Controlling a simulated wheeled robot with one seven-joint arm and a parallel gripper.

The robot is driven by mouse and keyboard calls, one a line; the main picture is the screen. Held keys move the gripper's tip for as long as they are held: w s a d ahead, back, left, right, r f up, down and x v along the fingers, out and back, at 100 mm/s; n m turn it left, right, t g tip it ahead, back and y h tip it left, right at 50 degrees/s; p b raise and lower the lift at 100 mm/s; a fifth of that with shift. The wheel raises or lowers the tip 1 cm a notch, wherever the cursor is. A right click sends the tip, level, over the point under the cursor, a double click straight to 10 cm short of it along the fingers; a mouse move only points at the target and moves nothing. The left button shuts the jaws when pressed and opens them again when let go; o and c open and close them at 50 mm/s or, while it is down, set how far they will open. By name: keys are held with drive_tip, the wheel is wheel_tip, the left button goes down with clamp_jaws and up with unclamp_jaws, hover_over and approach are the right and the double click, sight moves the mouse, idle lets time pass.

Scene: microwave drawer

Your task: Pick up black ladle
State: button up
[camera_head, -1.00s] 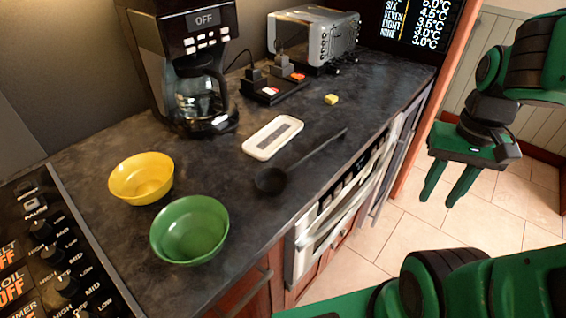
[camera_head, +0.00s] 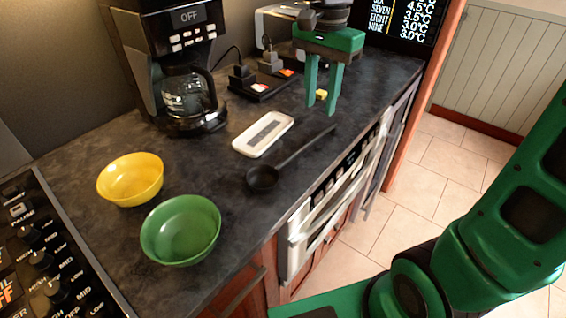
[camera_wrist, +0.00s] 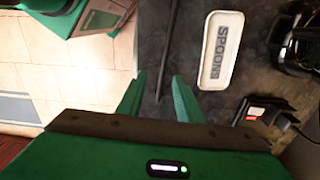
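The black ladle (camera_head: 263,178) lies flat on the dark counter, its bowl toward the green bowl and its handle slanting up and right. In the wrist view its thin handle (camera_wrist: 170,40) runs down from the top edge, left of the spoon rest; its bowl is out of that frame. My green gripper (camera_head: 321,105) is open and empty above the counter, near the far end of the handle. In the wrist view my gripper (camera_wrist: 157,88) has its fingers apart, with the handle's end between them and nothing held.
A white spoon rest (camera_head: 263,134) lies beside the ladle. A yellow bowl (camera_head: 130,180) and a green bowl (camera_head: 181,230) stand front left. A coffee maker (camera_head: 180,70), a power strip (camera_head: 265,84) and a toaster (camera_head: 272,22) stand behind. The counter's front edge drops to an oven (camera_head: 335,205).

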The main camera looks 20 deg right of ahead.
sight(310, 140)
drive_tip(key=shift+w+a+f, duration=0.1)
drive_tip(key=shift+a+f, duration=0.1)
drive_tip(key=shift+f, duration=1.55)
drive_tip(key=shift+w+a+f, duration=0.15)
drive_tip(key=shift+a+f, duration=0.05)
drive_tip(key=shift+f, duration=1.6)
drive_tip(key=shift+w+a+f, duration=0.1)
drive_tip(key=shift+a+f, duration=0.1)
drive_tip(key=shift+f, duration=1.55)
clamp_jaws()
